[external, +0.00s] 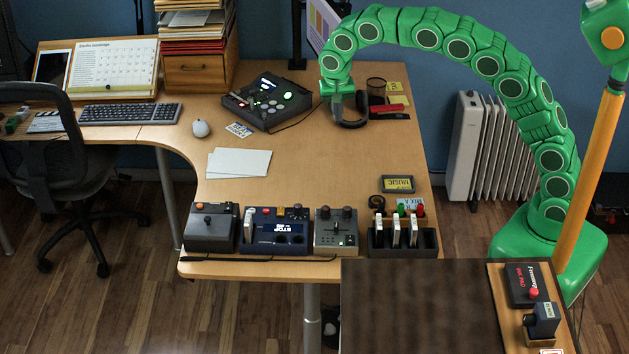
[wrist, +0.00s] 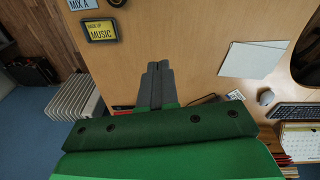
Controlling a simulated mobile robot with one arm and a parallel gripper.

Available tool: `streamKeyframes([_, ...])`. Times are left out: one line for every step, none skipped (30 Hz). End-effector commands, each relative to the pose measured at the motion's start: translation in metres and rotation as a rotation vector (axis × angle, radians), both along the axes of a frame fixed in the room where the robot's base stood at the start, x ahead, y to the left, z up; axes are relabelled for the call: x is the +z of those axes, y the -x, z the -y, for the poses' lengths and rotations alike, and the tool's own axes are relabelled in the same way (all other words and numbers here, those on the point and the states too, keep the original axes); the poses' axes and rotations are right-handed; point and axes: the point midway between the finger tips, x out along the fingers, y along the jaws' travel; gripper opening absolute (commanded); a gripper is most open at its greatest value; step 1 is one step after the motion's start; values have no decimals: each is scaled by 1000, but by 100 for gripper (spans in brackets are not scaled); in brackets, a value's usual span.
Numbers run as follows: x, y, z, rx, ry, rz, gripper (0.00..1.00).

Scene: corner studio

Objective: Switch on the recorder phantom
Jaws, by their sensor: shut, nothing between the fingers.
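My gripper (external: 337,108) is shut and empty above the far right part of the desk, pointing down. In the wrist view my gripper (wrist: 157,66) shows its two grey fingers together. At the desk's front edge stand a grey box with an orange knob (external: 208,228), a dark blue device with a small lit screen (external: 275,231), and a grey device with knobs and a green light (external: 336,232). I cannot tell for sure which is the recorder, and no phantom switch is readable. My gripper is well apart from all three, farther back on the desk.
A black console with lit buttons (external: 266,101) stands left of my gripper; dark headphones (external: 352,123) lie close to it. A slotted rack (external: 403,238) stands at the front right. White sheets (external: 239,163) lie mid-desk. A radiator (external: 481,150) stands to the right. The desk's middle is mostly clear.

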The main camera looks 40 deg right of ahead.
Motion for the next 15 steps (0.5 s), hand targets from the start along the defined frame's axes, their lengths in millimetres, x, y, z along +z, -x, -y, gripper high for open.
streamKeyframes([-5, -4, -10, -5, -1, 2, 0])
streamKeyframes([-8, -7, -15, -8, -3, 5, 0])
streamKeyframes([-11, -10, -23, -14, -4, 9, 0])
streamKeyframes([-14, -12, -29, -17, -5, 11, 0])
streamKeyframes([-17, -14, -35, -22, -7, 13, 0])
streamKeyframes([-21, -17, -42, -26, -9, 16, 0])
streamKeyframes([-24, -18, -48, -30, -10, 17, 0])
streamKeyframes([-26, -20, -53, -36, -12, 18, 0])
streamKeyframes([-30, -22, -61, -40, -14, 21, 0])
streamKeyframes([-33, -24, -66, -45, -16, 23, 0])
streamKeyframes([-36, -26, -72, -49, -19, 25, 0])
streamKeyframes([-40, -27, -80, -55, -22, 27, 0])
streamKeyframes([-43, -28, -86, -58, -24, 28, 0])
streamKeyframes([-46, -29, -92, -62, -25, 29, 0])
streamKeyframes([-50, -30, -100, -69, -27, 30, 0])
